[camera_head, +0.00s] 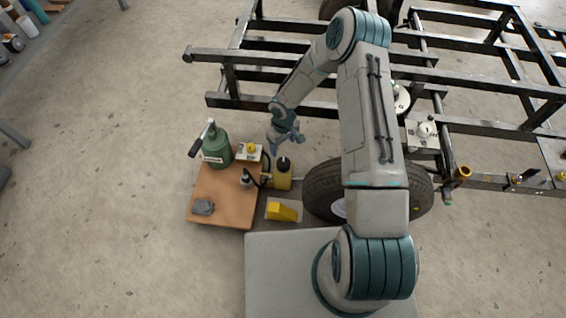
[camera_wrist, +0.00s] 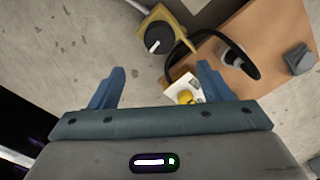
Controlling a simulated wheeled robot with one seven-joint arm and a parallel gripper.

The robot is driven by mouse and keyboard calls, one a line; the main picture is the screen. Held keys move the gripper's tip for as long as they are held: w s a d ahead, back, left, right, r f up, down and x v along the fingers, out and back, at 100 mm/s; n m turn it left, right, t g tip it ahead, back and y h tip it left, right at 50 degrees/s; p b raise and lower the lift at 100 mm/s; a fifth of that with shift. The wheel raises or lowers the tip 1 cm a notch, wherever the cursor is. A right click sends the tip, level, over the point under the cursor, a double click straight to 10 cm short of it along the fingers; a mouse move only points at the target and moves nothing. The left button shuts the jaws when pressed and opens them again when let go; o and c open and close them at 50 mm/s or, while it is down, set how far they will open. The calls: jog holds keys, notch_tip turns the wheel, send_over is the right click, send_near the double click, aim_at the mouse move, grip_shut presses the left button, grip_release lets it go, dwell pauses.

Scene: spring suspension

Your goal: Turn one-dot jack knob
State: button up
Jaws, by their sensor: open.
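A yellow jack (camera_head: 282,179) stands on the floor beside the wooden board, with a round black knob (camera_head: 284,163) on top. In the wrist view the black knob (camera_wrist: 158,37) shows a white line and lies just beyond the fingertips. A yellow knob (camera_head: 251,148) sits on a white plate with dark marks; in the wrist view this yellow knob (camera_wrist: 185,96) is partly by the right finger. I cannot make out a single dot on either. My gripper (camera_head: 286,144) is open and empty, above and behind the jack; it also shows in the wrist view (camera_wrist: 161,76).
A tyre (camera_head: 322,185) and black frame rails (camera_head: 262,103) stand close right and behind.

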aim_at(283, 162)
notch_tip(283, 162, down, 14)
jog(key=m+b, duration=0.4)
jog(key=m, duration=1.1)
jog(key=shift+m, duration=0.4)
jog(key=shift+r, duration=0.1)
jog(key=c, duration=1)
